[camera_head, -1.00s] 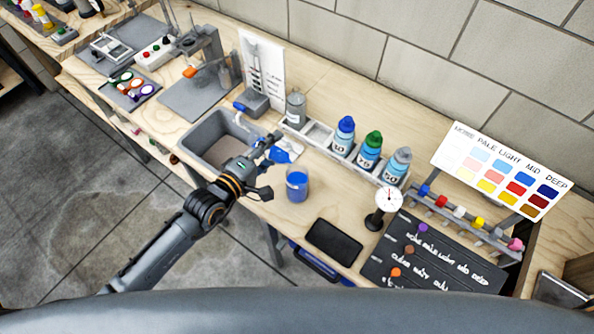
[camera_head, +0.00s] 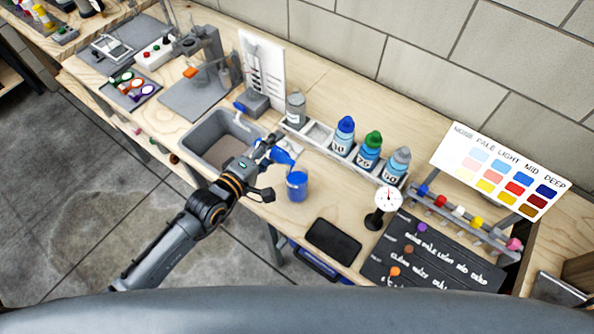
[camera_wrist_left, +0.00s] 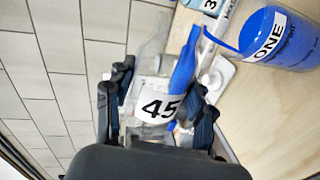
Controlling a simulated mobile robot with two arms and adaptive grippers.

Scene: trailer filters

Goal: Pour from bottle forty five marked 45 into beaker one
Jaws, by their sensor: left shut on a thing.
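Bottle forty five (camera_wrist_left: 158,106), clear with a white label reading 45 and blue liquid inside, is tilted in my left gripper (camera_wrist_left: 160,108). The gripper is shut around its body. A thin blue stream shows between the bottle's mouth and beaker one (camera_wrist_left: 278,38), which is labelled ONE and looks blue. In the head view the tilted bottle (camera_head: 284,156) is just above and left of beaker one (camera_head: 297,188), which stands upright on the bench near its front edge. My left gripper (camera_head: 270,150) partly hides the bottle there. My right gripper is not in view.
A grey sink (camera_head: 217,140) lies behind and left of my gripper. Bottles with blue, green and grey caps (camera_head: 370,150) stand in a rack behind the beaker. A dial gauge (camera_head: 388,200) and a black pad (camera_head: 333,241) are to the right.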

